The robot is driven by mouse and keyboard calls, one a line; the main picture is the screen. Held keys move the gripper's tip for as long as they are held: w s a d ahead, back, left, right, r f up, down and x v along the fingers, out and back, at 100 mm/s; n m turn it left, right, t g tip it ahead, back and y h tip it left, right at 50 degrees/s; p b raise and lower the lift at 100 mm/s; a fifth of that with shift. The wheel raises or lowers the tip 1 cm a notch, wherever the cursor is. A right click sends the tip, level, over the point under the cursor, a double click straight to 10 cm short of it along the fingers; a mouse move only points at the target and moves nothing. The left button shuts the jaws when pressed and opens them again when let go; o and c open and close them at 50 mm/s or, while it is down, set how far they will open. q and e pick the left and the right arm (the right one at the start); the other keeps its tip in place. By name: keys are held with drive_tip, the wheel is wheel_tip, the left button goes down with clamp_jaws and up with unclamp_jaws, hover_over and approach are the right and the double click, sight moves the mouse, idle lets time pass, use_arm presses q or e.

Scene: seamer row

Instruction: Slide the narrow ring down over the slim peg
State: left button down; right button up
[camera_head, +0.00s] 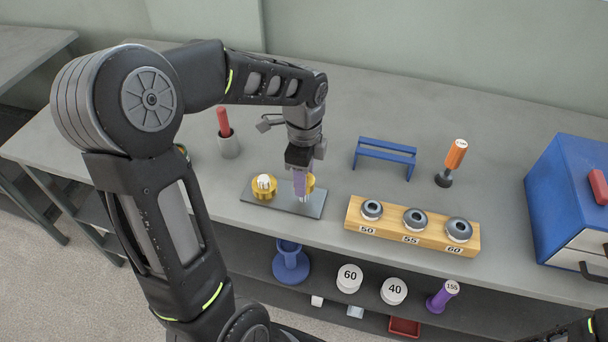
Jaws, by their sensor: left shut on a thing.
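A dark flat plate (315,208) lies on the bench below my left gripper. On its left end a gold ring (264,194) sits low around a white peg (264,181). My left gripper (303,192) points down over the plate's right end and is shut on a second gold ring (310,184), the narrow one, which shows partly to the right of the fingers. The slim peg is mostly hidden behind the fingers, so I cannot tell whether the ring is around it or above it. My right gripper is not in view.
A wooden block (386,227) with several grey rings stands right of the plate. Behind are a blue stand (386,150), an orange-handled tool (456,153) and a cup (228,146) with a red handle. A blue cabinet (560,185) closes off the right. A lower shelf holds spools.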

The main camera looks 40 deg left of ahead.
use_arm(q)
drive_tip(key=shift+f+b, duration=1.75)
drive_tip(key=shift+f, duration=0.7)
drive_tip(key=c, duration=0.7)
unclamp_jaws()
drive_tip(key=shift+o, duration=0.2)
drive_tip(key=shift+r, duration=0.25)
wheel_tip(320, 180, up, 7)
drive_tip(key=shift+r, duration=0.2)
